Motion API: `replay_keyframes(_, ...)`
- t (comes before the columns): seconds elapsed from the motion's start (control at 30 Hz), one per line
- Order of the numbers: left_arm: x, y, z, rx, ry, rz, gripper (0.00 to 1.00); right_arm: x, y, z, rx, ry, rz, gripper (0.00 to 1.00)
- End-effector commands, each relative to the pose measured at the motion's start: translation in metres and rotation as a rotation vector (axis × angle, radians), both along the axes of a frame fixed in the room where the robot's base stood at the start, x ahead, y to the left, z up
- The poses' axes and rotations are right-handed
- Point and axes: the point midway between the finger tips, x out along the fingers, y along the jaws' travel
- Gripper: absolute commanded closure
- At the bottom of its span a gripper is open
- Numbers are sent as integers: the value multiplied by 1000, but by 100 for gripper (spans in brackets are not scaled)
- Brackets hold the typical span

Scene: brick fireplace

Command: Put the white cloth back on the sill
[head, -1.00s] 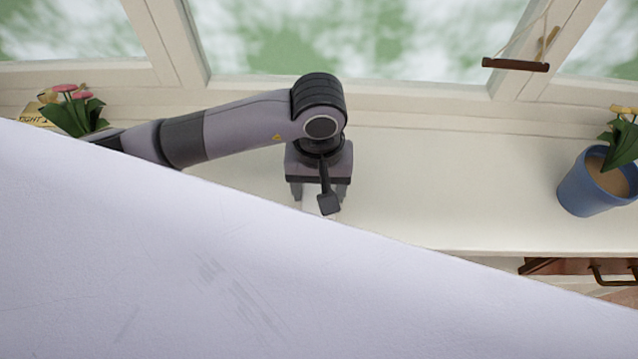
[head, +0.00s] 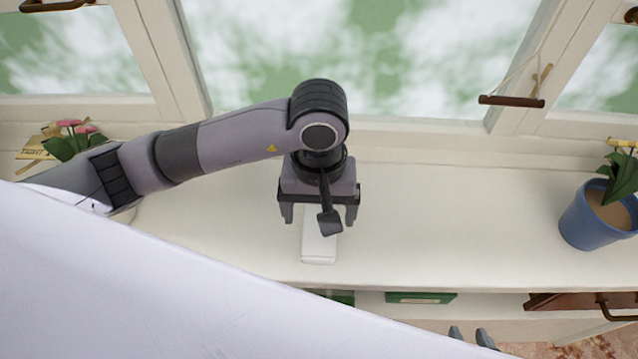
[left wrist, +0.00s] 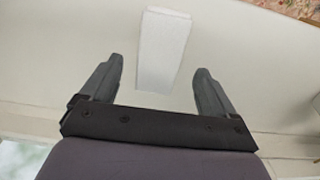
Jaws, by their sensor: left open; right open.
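The white cloth (head: 319,248) is a small, flat, folded rectangle lying on the cream sill (head: 450,225) below the window. My left gripper (head: 320,222) is open above the far end of the cloth, with its fingers pointing down and one on either side of it. In the left wrist view the cloth (left wrist: 164,50) lies beyond and between the open fingertips (left wrist: 152,72), and nothing is gripped. My right gripper (head: 472,338) shows only as two separate grey fingertips at the bottom edge, open and empty, below the sill's front edge.
A blue flowerpot (head: 585,222) stands on the sill at the right. A pink-flowered plant (head: 68,142) and a small sign (head: 38,148) are at the left. Green and brown items (head: 420,298) show below the sill. A large pale surface hides the lower left.

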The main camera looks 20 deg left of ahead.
Motion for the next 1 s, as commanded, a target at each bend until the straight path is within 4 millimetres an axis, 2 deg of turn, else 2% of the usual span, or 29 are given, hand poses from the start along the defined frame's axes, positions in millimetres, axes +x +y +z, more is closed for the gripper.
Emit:
replay_keyframes(0.2,1,0,46,-1,-7,-1,11,0,0,-5,0,1,0,57)
replay_keyframes(0.4,1,0,69,0,-3,0,11,0,0,-5,0,1,0,57)
replay_keyframes(0.6,0,0,76,0,-1,1,11,0,0,-5,0,1,0,57)
replay_keyframes(1.0,0,0,76,0,0,0,11,0,0,-6,0,2,0,57)
